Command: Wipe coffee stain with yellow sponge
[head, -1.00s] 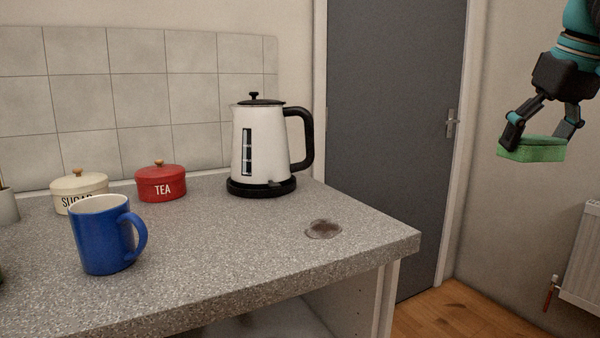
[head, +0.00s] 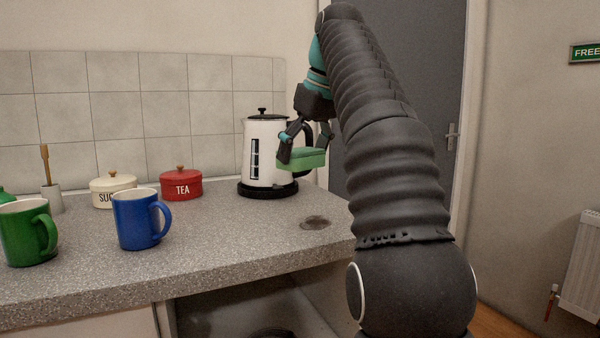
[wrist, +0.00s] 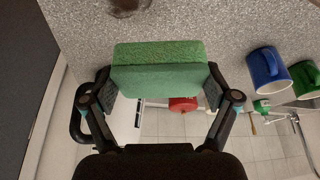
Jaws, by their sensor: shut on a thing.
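My gripper (head: 304,157) is shut on a green sponge (head: 304,161) and holds it in the air above the counter (head: 225,249), in front of the kettle in the head view. The sponge also shows between both fingers in the wrist view (wrist: 158,68). No yellow sponge is in view. The brown coffee stain (head: 315,222) lies on the grey speckled counter near its right end, below and slightly right of the sponge. Part of the stain shows at the top edge of the wrist view (wrist: 128,6). The sponge is apart from the counter.
A white kettle (head: 262,150) stands behind the sponge. A red tea tin (head: 181,186), a cream sugar tin (head: 113,192), a blue mug (head: 136,222) and a green mug (head: 24,236) stand to the left. The counter's front middle is clear. A door (head: 425,70) is behind my arm.

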